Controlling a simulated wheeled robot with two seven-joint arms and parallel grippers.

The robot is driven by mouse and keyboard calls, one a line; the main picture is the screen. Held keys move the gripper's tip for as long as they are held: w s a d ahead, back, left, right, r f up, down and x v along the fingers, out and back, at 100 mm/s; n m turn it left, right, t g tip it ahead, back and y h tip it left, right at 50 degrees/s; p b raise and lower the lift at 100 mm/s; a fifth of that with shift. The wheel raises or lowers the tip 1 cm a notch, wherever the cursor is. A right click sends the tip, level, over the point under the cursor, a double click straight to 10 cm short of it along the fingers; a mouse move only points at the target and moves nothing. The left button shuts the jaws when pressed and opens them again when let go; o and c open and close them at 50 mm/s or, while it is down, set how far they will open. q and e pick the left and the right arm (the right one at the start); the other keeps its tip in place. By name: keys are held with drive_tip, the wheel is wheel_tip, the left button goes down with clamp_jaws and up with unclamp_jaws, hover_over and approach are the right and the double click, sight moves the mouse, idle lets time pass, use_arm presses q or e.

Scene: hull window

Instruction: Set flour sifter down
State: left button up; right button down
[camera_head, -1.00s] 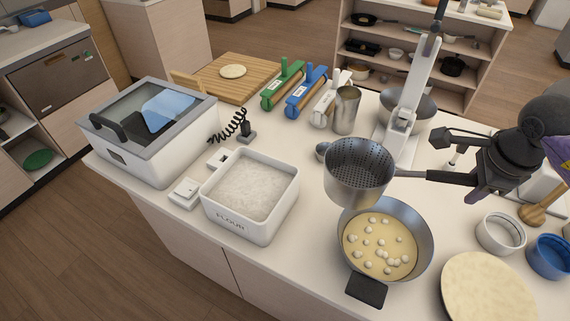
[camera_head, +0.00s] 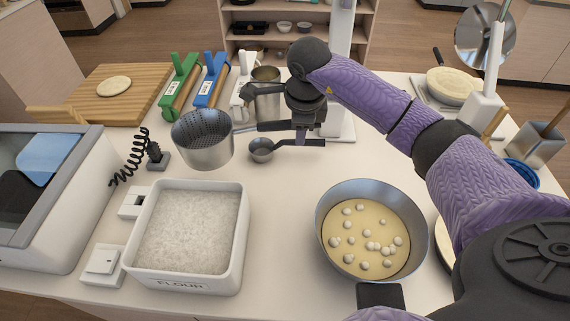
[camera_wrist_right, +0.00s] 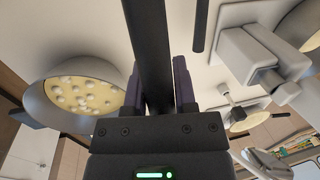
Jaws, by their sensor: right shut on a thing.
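The flour sifter (camera_head: 203,142) is a grey metal cup with a perforated inside and a long black handle. It is upright, over the counter behind the flour bin, left of the small metal scoop. I cannot tell whether its base touches the counter. My right gripper (camera_head: 301,128) is shut on the handle, to the right of the cup. In the right wrist view the black handle (camera_wrist_right: 153,45) runs between the two fingers (camera_wrist_right: 157,88); the sifter's cup is not recognisable there. My left gripper is not in view.
A white flour bin (camera_head: 239,262) stands in front of the sifter. A pan of batter (camera_head: 330,205) is at front right. The metal scoop (camera_head: 262,150) lies close by. Bare counter lies between bin and pan.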

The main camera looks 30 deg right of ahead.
wheel_tip(320, 180, down, 10)
drive_tip(key=shift+f+b, duration=0.1)
drive_tip(key=shift+b, duration=0.65)
drive_tip(key=shift+c, duration=2.1)
unclamp_jaws()
wheel_tip(320, 180, up, 12)
drive_tip(key=s+p, duration=0.2)
drive_tip(key=shift+a, duration=0.45)
